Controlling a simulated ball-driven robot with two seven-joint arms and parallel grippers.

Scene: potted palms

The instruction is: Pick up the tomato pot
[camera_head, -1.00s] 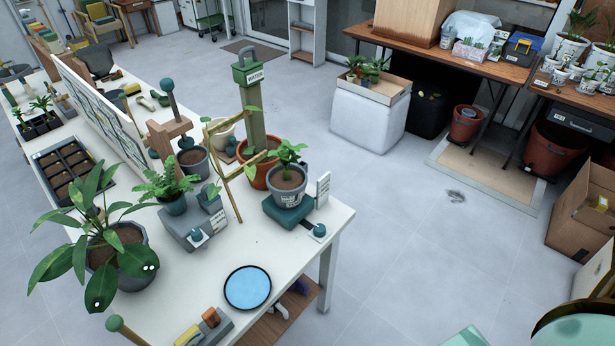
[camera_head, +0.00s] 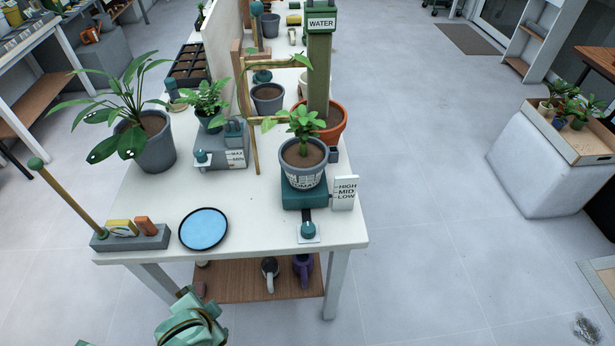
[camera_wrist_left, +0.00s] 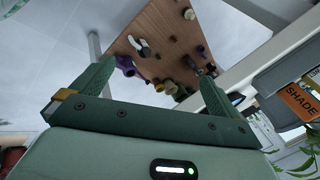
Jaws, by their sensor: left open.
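No pot's label can be read as tomato, so I cannot tell for sure which one it is. A grey pot with white print and a leafy green plant (camera_head: 302,165) stands upright on a teal block (camera_head: 303,197) at the table's right front. A larger grey pot with a broad-leaved plant (camera_head: 152,150) stands at the left, and a small leafy plant (camera_head: 206,103) stands between them. My left gripper is open and empty in the left wrist view (camera_wrist_left: 157,72), pointing toward the under-shelf. A teal part of my arm shows low in the head view. My right gripper is not visible.
A wooden shelf (camera_head: 240,282) is below. Floor in front and right is open.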

